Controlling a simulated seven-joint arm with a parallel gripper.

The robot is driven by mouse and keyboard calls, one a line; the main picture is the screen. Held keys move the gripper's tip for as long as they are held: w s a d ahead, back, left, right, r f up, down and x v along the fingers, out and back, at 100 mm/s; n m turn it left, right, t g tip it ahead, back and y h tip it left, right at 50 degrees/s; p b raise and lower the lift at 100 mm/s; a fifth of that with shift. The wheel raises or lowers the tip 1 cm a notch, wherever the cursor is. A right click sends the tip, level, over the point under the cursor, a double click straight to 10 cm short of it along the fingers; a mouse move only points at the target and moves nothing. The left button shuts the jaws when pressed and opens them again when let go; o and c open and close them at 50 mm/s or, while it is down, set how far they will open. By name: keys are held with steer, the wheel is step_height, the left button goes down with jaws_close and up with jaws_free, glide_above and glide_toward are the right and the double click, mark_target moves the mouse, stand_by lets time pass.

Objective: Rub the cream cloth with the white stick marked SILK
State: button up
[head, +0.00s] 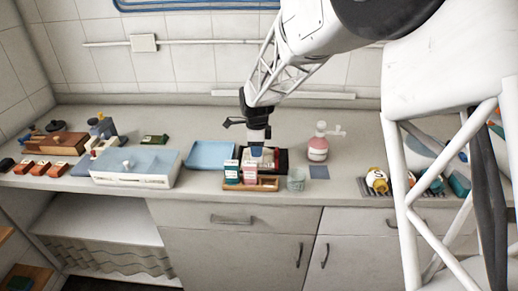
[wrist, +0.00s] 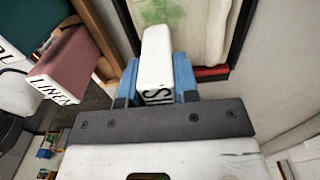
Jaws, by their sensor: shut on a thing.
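My gripper (wrist: 158,82) has blue fingertips shut on the white stick (wrist: 156,55). Black letters, partly hidden and reading like "SI", show on its side between the fingers. The cream cloth (wrist: 203,30) lies in a dark-rimmed tray (wrist: 238,35) and has a green stain near the stick's far end. Whether the stick touches the cloth I cannot tell. In the head view my gripper (head: 257,150) points down over the tray, behind the wooden holder (head: 262,185), and hides much of the cloth.
A pink stick marked LINEN (wrist: 68,58) and a teal stick (head: 232,172) stand in the holder, close to my gripper. A glass jar (head: 296,180) is right of it. A blue tray (head: 210,155) lies left, and a pink pump bottle (head: 318,147) stands right.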

mark_target(241, 165)
steer(key=shift+a, duration=1.25)
steer(key=shift+a, duration=0.15)
steer(key=shift+a, duration=1.6)
steer(key=shift+d+f, duration=0.1)
steer(key=shift+d, duration=1.65)
steer(key=shift+d, duration=1.7)
